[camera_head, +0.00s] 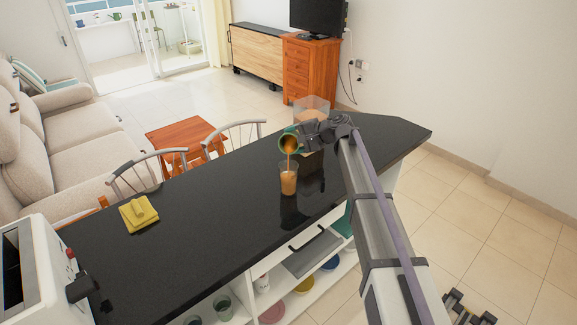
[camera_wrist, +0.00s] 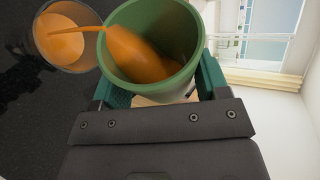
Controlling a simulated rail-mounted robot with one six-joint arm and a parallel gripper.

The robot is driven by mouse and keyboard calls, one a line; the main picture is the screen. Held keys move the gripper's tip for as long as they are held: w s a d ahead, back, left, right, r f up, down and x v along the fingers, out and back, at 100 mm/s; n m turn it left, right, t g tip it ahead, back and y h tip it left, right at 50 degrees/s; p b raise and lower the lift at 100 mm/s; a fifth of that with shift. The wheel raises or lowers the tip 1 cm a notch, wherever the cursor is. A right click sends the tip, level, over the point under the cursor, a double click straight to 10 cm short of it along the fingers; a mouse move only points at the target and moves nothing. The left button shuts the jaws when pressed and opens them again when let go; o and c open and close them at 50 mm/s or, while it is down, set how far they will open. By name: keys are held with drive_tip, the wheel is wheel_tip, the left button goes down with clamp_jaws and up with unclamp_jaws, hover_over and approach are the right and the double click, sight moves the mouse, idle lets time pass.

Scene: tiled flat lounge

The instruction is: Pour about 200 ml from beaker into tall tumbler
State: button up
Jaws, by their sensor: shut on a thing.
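My gripper (camera_wrist: 158,95) is shut on a green beaker (camera_wrist: 190,78), which is tilted above the black counter. In the head view the beaker (camera_head: 287,142) is up and slightly left of my gripper (camera_head: 304,136). An orange stream (camera_head: 288,152) runs from the beaker's lip down into the clear tall tumbler (camera_head: 288,183). The tumbler stands upright on the counter and holds orange liquid; its exact level is hard to read. In the wrist view the tumbler (camera_wrist: 92,60) is at the upper left, with the stream entering its mouth. Some orange liquid remains visible inside the beaker.
The black counter (camera_head: 215,215) has a yellow cloth (camera_head: 139,213) at left and a white appliance (camera_head: 45,275) at its near left end. A clear container (camera_head: 311,108) stands behind my gripper. Chairs (camera_head: 160,165) line the far side. The counter around the tumbler is clear.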

drive_tip(key=shift+f+n+t+b, duration=0.4)
drive_tip(key=shift+n+t+b, duration=0.15)
drive_tip(key=shift+b, duration=0.2)
idle(2.1)
drive_tip(key=shift+s+r, duration=0.1)
drive_tip(key=shift+s, duration=0.05)
idle(0.4)
